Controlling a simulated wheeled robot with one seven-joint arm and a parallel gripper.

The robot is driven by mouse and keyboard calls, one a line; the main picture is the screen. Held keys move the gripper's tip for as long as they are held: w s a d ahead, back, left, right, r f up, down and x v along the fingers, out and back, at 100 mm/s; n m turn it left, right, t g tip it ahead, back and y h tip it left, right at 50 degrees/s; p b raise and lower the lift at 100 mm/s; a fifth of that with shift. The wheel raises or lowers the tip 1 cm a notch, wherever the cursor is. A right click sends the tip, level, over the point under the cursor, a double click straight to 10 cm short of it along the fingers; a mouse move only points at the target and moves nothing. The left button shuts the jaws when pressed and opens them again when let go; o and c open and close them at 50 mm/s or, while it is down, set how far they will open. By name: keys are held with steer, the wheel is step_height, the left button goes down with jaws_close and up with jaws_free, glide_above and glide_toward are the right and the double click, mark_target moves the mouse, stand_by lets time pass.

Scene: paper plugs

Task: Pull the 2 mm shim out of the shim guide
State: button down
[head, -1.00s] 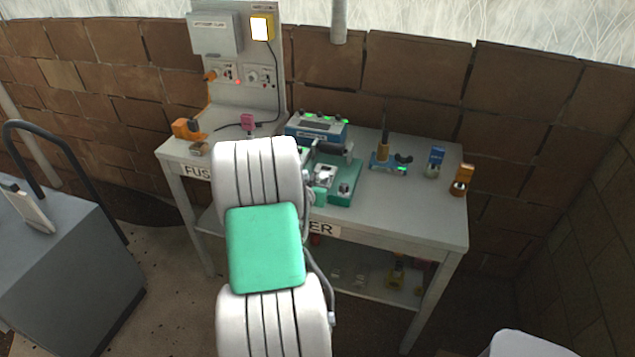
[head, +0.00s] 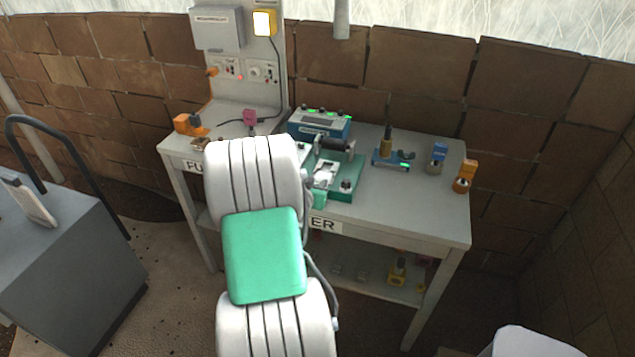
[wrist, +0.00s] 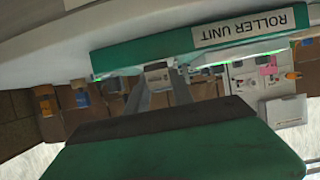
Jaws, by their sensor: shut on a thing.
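The roller unit, a green base with a dark roller, stands mid-bench in the head view (head: 347,188). Its labelled green side (wrist: 150,52) crosses the wrist view upside down. My gripper (wrist: 158,80) shows there as two grey fingers converging on a small pale grey piece (wrist: 157,66) at the unit's edge. The fingers are shut on this piece, which looks like the 2 mm shim; its size mark cannot be read. The shim guide cannot be told apart clearly, nor how deep the shim sits. In the head view my arm hides the gripper.
A blue box (head: 320,125) with green lights stands behind the roller unit. A blue stand (head: 393,158) and small blue and orange pieces (head: 464,176) stand on the right. An upright panel (head: 240,60) and orange pieces are at the left. The bench's front right is clear.

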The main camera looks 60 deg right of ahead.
steer(key=shift+s+a+b, duration=0.15)
steer(key=shift+a+b, duration=0.05)
steer(key=shift+a, duration=0.65)
steer(key=shift+s+a+b, duration=0.1)
steer(key=shift+a+b, duration=0.1)
steer(key=shift+a, duration=0.65)
steer(key=shift+s+a+b, duration=0.15)
steer(key=shift+a, duration=0.6)
steer(key=shift+s+a+b, duration=0.1)
steer(key=shift+a+b, duration=0.05)
steer(key=shift+a, duration=0.6)
